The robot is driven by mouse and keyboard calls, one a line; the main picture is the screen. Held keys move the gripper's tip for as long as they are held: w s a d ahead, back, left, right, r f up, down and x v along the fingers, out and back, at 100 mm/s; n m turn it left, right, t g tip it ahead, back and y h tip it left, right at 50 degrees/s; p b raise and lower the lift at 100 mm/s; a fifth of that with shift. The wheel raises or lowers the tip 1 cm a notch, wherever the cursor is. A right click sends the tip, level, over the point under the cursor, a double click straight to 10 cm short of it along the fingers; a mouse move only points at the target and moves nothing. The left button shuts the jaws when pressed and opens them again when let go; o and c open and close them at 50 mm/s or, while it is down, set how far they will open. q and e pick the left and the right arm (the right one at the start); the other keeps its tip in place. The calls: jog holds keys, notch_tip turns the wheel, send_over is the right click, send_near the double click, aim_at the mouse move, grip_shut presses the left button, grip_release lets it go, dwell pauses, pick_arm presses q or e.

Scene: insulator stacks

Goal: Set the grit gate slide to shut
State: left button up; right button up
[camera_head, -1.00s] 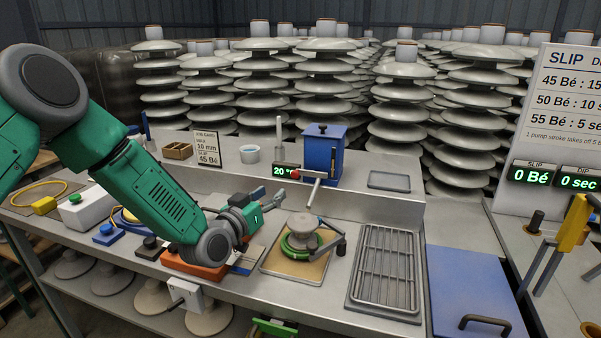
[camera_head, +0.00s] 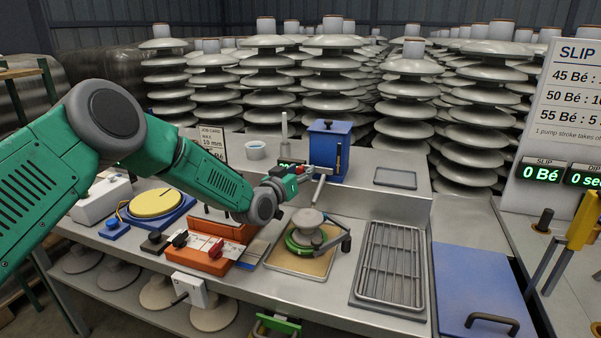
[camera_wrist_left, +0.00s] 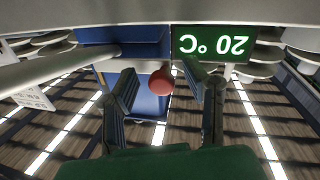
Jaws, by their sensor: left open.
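The blue box (camera_head: 325,150) with a dark top knob stands on the raised back shelf, with a pale bar (camera_head: 318,190) sticking out low at its front. A red ball knob (camera_wrist_left: 160,82), apparently the handle of the grit gate slide, shows in the left wrist view in front of blue surfaces. My left gripper (camera_head: 307,172) is at the box's front left and hides most of the knob in the head view. In the wrist view its fingers (camera_wrist_left: 167,100) are open, one on each side of the knob; contact cannot be told. The slide's position is hidden. My right gripper is not in view.
A display reading 20 °C (camera_wrist_left: 213,43) is close by the knob. A wire rack (camera_head: 388,270) and an empty grey tray (camera_head: 396,178) lie to the right.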

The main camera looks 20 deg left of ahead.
pick_arm(q)
jog(key=shift+a, duration=0.1)
grip_shut()
jog(key=shift+s+d, duration=0.1)
jog(key=shift+d, duration=1.85)
grip_release()
send_near(318, 170)
jog(key=v, duration=0.4)
jog(key=shift+a, duration=0.15)
jog(key=shift+s, duration=0.1)
